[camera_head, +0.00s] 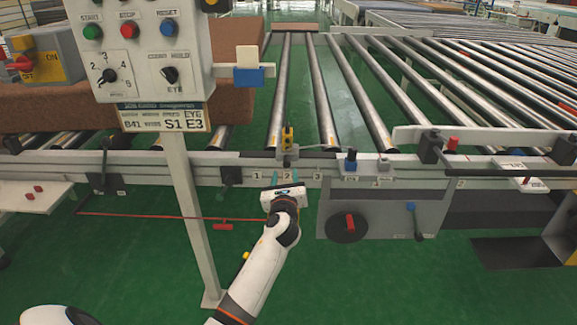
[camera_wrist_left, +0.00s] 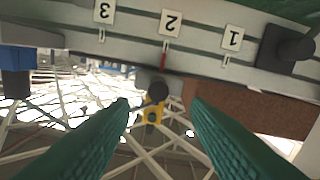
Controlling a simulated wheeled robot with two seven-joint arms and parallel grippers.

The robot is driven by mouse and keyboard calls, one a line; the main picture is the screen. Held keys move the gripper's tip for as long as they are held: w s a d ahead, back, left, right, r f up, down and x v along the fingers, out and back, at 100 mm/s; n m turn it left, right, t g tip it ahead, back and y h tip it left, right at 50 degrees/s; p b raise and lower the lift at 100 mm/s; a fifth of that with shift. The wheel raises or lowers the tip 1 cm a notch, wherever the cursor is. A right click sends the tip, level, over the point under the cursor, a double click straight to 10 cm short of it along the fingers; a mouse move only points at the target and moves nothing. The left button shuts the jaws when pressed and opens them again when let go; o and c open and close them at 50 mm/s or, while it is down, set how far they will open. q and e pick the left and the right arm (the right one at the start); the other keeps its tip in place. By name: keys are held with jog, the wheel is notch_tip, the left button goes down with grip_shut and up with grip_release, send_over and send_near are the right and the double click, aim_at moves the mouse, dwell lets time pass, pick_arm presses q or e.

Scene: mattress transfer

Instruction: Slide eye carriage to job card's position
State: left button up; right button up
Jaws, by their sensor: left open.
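The eye carriage (camera_head: 287,138), a yellow block on a grey mount, sits on the front rail at the "2" label (camera_head: 287,176). In the left wrist view, where the labels appear upside down, a red pointer is at "2" and the yellow carriage part (camera_wrist_left: 152,112) shows with a dark round knob. The job card (camera_head: 165,118) under the control panel reads B41, S1 and EYE E3. My left gripper (camera_head: 285,180) is open just below the carriage. Its teal fingers (camera_wrist_left: 158,104) appear on either side of the knob in the picture; contact cannot be told. My right gripper is out of view.
Label "3" (camera_head: 317,176) is right of "2" and label "1" (camera_head: 257,176) left. A grey box with a dark wheel (camera_head: 347,228) hangs under the rail at right. The panel post (camera_head: 188,215) stands left of my arm. Rollers (camera_head: 325,95) lie behind the rail.

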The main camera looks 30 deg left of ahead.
aim_at(287, 164)
pick_arm(q)
jog(key=b+x, duration=0.1)
jog(key=x, duration=0.5)
jog(key=shift+d+f, duration=0.1)
jog(key=shift+w+a, duration=0.3)
jog(key=shift+w, duration=0.25)
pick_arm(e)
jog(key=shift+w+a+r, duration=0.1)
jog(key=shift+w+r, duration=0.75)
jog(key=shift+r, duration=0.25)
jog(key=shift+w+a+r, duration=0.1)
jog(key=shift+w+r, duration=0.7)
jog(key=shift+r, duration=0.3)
pick_arm(q)
jog(key=shift+d, duration=0.1)
grip_shut()
